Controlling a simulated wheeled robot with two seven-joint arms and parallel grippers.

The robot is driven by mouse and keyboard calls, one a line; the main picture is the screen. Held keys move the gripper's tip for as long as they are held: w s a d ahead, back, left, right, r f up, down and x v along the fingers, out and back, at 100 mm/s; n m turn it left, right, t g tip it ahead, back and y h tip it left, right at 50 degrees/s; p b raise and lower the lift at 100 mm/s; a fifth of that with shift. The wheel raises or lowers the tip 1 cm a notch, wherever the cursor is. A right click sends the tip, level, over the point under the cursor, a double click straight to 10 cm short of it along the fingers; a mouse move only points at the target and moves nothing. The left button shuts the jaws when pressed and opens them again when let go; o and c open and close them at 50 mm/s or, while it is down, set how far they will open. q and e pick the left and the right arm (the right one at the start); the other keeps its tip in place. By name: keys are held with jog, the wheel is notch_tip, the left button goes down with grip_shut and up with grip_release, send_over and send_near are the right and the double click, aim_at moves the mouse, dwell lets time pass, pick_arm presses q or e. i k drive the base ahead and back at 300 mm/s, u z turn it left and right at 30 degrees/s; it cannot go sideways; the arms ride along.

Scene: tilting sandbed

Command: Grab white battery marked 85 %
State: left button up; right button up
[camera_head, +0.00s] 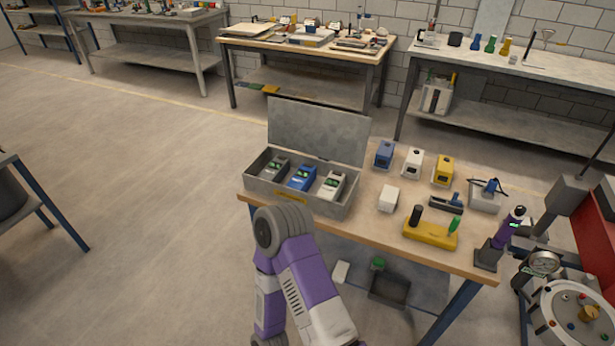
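An open grey metal case (262,192) stands on the left of the wooden-topped table, its lid raised at the back. Inside lie three batteries with small green displays: a grey one (276,167), a blue one (302,178) and a white one (332,186) on the right. The display figures are too small to read, so I cannot tell which shows 85 %. Another white unit (412,162) stands upright behind, between a blue unit (384,154) and a yellow unit (443,170). Neither of my grippers shows; a purple arm of mine bends in front of the table.
A plain white block (388,198) lies right of the case. A yellow device (430,235) with black and green knobs sits near the front edge. A purple upright device (507,230) stands at the right corner. A round gauge (543,263) is further right.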

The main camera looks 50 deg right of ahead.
aim_at(332, 188)
jog(key=i, duration=2.75)
jog(key=z, duration=2.7)
